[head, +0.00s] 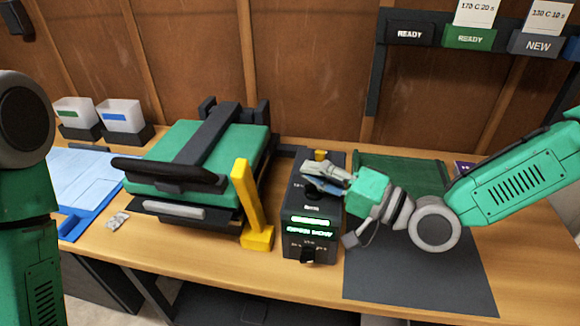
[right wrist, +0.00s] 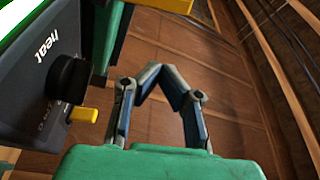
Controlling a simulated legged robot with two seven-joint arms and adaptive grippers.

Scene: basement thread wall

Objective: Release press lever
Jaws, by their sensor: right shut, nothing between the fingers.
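The green heat press (head: 190,150) stands left of centre in the head view, its upper plate lying low over the base. A black bar handle (head: 170,173) crosses its front. A yellow upright lever (head: 250,205) stands at its front right corner. My right gripper (head: 312,180) is over the box's top, shut and empty. In the right wrist view its fingers (right wrist: 160,70) meet, beside the box (right wrist: 45,80) with a black knob and a yellow peg. My left gripper is out of view.
A dark mat (head: 420,280) and a green cloth (head: 400,175) lie right of the box. A blue clipboard (head: 70,222), a small packet (head: 118,221) and two white bins (head: 122,115) are at left. Tagged holders (head: 468,38) hang on the back wall.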

